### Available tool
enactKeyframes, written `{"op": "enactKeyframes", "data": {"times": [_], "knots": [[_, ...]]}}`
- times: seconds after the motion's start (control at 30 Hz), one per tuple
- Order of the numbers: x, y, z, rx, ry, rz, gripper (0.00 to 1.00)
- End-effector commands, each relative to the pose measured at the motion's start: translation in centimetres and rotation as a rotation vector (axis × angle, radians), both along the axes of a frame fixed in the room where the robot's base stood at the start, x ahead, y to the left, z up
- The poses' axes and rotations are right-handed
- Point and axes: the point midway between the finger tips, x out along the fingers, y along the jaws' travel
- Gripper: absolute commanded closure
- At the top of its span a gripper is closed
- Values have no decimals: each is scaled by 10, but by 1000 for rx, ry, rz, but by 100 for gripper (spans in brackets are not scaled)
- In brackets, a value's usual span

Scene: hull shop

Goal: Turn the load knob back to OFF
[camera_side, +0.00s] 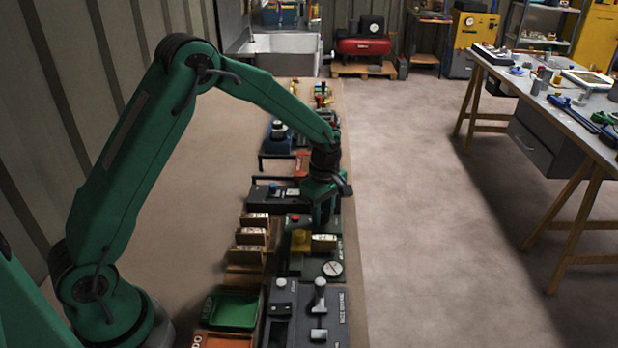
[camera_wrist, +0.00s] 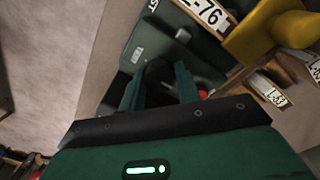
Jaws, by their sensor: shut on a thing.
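A dark green panel (camera_side: 309,266) stands on the bench in the side view, and its surface also shows in the wrist view (camera_wrist: 143,42). My gripper (camera_side: 319,222) points down onto the panel's back right part. In the wrist view my gripper (camera_wrist: 160,88) has its two green fingers closed around a dark round part (camera_wrist: 159,72), which looks like the load knob. The fingers and the dark view hide most of it. Its pointer and the OFF mark cannot be read. In the side view my gripper hides the knob.
Close by on the panel are a yellow part (camera_side: 300,240), a white L-76 tag (camera_wrist: 205,12), a red button (camera_side: 295,219) and a round gauge (camera_side: 332,268). Wooden blocks with tags (camera_side: 250,236) stand to the left. A grey machine (camera_side: 320,309) lies in front.

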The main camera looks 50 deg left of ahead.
Motion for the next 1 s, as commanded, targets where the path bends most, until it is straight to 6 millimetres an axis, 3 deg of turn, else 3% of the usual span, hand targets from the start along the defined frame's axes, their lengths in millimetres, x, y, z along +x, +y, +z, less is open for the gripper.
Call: {"op": "enactKeyframes", "data": {"times": [0.33, 0.37, 0.43, 0.47, 0.8, 1.0], "knots": [[0, 0, 0, 0, -2, 5, 91], [0, 0, 0, 0, -2, 5, 62], [0, 0, 0, 0, -1, 4, 48], [0, 0, 0, 0, -1, 4, 46], [0, 0, 1, 0, -1, 3, 46], [1, 0, 13, 0, -2, 2, 46]]}}
